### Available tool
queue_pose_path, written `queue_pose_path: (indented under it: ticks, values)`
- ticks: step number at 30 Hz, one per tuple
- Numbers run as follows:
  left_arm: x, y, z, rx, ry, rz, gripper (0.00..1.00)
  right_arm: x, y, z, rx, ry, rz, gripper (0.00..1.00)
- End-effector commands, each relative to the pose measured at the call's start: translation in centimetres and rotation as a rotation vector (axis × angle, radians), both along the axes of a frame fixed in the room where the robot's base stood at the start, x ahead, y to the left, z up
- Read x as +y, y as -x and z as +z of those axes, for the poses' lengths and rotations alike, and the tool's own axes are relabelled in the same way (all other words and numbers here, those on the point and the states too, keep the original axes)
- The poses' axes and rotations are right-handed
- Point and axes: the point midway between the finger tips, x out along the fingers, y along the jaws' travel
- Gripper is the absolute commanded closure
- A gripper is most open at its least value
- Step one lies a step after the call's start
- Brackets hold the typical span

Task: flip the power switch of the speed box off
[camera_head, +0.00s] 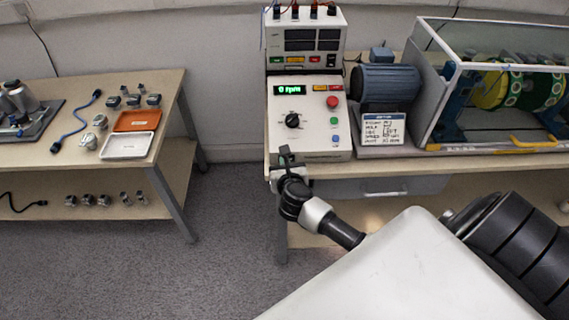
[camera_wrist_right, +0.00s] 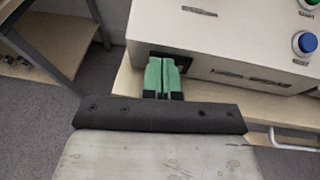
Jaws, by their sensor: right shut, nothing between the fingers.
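The speed box (camera_head: 312,118) is a cream box on the bench, with a green display reading about 0 rpm, a black knob, a red button, and green and blue buttons. My right gripper (camera_head: 287,155) is at its near left corner. In the right wrist view the green fingertips (camera_wrist_right: 163,78) are together, with nothing between them. They are in front of a dark recess (camera_wrist_right: 184,62) in the box's front face (camera_wrist_right: 245,72). The power switch is not clearly visible; the fingers cover part of the recess. I cannot tell whether they touch it. My left gripper is not in view.
A motor (camera_head: 386,82) and a clear-walled guard case (camera_head: 492,95) stand right of the box. Another instrument (camera_head: 305,40) stands behind it. A side table (camera_head: 172,100) at left holds trays and small parts. Grey floor (camera_head: 225,215) is open between the tables.

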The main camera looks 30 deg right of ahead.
Motion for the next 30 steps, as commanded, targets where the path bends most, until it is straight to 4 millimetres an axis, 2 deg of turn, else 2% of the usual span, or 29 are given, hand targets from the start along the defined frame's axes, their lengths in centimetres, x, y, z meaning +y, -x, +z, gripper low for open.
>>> queue_pose_path:
  ticks: [9, 18, 30]
  values:
    - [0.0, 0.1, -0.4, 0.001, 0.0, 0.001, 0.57, -0.1, -1.2, 0.0, -0.004, -0.004, -0.154, 1.0]
    - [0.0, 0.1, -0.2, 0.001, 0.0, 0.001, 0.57, -0.5, -1.1, 0.4, -0.009, 0.004, -0.146, 1.0]
    - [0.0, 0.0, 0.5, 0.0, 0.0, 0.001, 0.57, -1.7, -0.1, 0.5, -0.01, 0.008, -0.149, 1.0]
